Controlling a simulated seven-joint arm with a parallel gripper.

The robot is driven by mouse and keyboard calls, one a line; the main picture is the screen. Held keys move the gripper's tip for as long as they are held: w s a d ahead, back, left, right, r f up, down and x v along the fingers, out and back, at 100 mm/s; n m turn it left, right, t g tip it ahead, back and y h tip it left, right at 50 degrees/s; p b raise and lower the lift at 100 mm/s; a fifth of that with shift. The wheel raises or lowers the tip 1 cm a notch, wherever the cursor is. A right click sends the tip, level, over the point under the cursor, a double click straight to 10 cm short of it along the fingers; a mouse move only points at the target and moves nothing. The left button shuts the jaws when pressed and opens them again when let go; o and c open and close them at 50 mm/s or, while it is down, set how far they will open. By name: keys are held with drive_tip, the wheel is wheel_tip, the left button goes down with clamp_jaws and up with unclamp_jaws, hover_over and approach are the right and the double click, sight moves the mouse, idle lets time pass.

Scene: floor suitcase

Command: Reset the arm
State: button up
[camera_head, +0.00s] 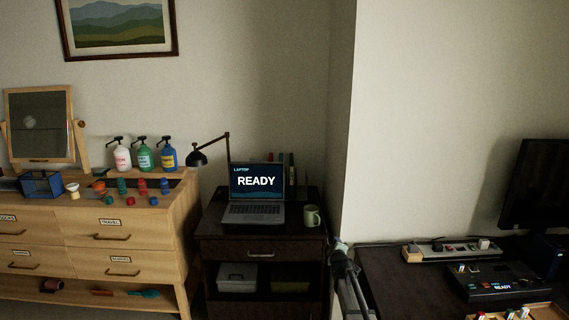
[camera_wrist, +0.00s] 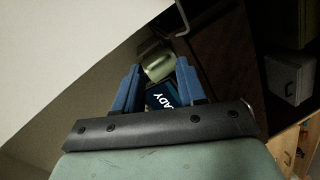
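My gripper (camera_wrist: 159,65) shows in the wrist view with its two blue fingers spread apart. I see nothing held between them. Beyond the gap are a green mug (camera_wrist: 157,62) and part of the laptop screen (camera_wrist: 162,98), both apart from the fingers. In the head view, part of my arm shows low at the centre right, beside the wall corner and the dark desk. The fingers cannot be made out clearly there.
The laptop (camera_head: 256,190) and mug (camera_head: 312,215) stand on a dark cabinet (camera_head: 262,230). A wooden dresser (camera_head: 90,240) with bottles is at left. A dark desk (camera_head: 400,270) at right carries a power strip (camera_head: 452,250) and a monitor (camera_head: 538,185). A wall corner juts out between.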

drive_tip(key=s+a+f+m+g, duration=0.2)
drive_tip(key=s+f+m+g, duration=0.65)
drive_tip(key=s+f, duration=2.3)
drive_tip(key=s+f+m+g, duration=0.1)
drive_tip(key=s+f+g, duration=0.25)
drive_tip(key=s, duration=0.85)
drive_tip(key=s+f+m+g, duration=0.1)
drive_tip(key=s+f+g, duration=0.3)
drive_tip(key=s, duration=0.8)
drive_tip(key=s+r+m+g, duration=0.1)
drive_tip(key=s+g, duration=0.2)
drive_tip(key=s, duration=0.7)
drive_tip(key=s+a+r+m+g, duration=0.1)
drive_tip(key=s+g, duration=0.2)
drive_tip(key=s, duration=0.7)
drive_tip(key=shift+a+r+m+y, duration=0.3)
drive_tip(key=shift+r+m, duration=0.05)
